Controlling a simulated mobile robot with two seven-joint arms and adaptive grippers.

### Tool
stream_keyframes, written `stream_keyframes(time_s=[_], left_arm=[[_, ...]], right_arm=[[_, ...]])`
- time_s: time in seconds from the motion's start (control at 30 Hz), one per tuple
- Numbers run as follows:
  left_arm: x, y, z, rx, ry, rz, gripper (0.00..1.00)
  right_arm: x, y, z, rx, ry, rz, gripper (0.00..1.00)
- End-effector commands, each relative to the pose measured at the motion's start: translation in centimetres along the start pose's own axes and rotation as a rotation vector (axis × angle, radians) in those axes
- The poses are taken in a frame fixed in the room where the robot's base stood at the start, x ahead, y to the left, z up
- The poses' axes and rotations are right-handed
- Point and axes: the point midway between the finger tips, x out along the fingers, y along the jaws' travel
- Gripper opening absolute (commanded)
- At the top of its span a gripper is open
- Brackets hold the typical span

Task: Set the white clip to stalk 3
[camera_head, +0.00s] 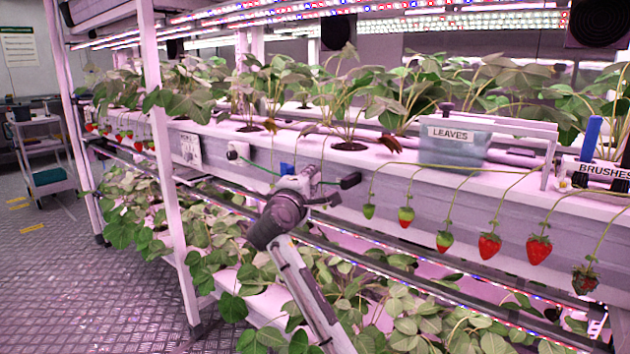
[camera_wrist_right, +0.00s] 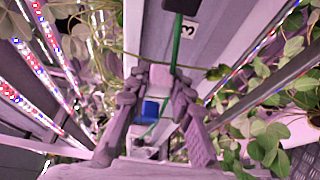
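My right gripper (camera_head: 322,188) is at the front edge of the planter rail, left of the hanging berries. In the right wrist view its two fingers (camera_wrist_right: 157,82) stand apart, with a pale patch between the tips. This may be the white clip, but I cannot tell whether the fingers press on it. A green cord (camera_wrist_right: 177,42) runs past the fingertips from a dark block (camera_wrist_right: 182,5). A label reading 3 (camera_wrist_right: 190,28) is on the rail near that block. A thin stalk (camera_wrist_right: 212,71) crosses just ahead of the fingers. My left gripper is not in view.
A small blue piece (camera_head: 287,169) sits behind my right gripper, and a white box (camera_head: 238,151) is farther left. Several strawberries (camera_head: 489,246) hang on stalks to the right. A LEAVES bin (camera_head: 455,150) stands on the rail. Foliage (camera_head: 400,300) fills the lower level.

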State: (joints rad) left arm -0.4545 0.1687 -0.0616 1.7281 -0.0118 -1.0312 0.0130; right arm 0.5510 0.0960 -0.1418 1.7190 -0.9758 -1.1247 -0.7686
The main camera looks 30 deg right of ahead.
Motion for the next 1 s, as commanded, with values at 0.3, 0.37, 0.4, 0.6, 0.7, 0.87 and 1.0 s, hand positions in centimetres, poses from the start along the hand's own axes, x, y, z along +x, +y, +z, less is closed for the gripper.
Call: stream_keyframes(time_s=[0.3,0.37,0.4,0.6,0.7,0.87,1.0], left_arm=[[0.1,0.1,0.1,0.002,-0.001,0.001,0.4],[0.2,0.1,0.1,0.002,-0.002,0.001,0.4],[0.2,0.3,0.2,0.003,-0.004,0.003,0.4],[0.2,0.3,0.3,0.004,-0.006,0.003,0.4],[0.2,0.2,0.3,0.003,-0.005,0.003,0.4],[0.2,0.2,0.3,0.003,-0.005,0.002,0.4],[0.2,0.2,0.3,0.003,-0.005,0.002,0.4]], right_arm=[[0.0,0.0,0.0,0.0,0.001,0.0,0.43],[0.0,0.0,0.0,0.0,0.001,0.0,0.43],[0.0,0.0,0.0,0.0,0.001,0.0,0.43],[-1.5,-0.1,-0.1,0.002,0.003,-0.001,0.43],[-3.4,-0.1,0.0,0.003,0.003,-0.002,0.43],[-7.0,-0.1,-0.1,0.003,0.004,-0.002,0.43],[-9.6,-0.1,-0.1,0.001,0.003,-0.002,0.43]])
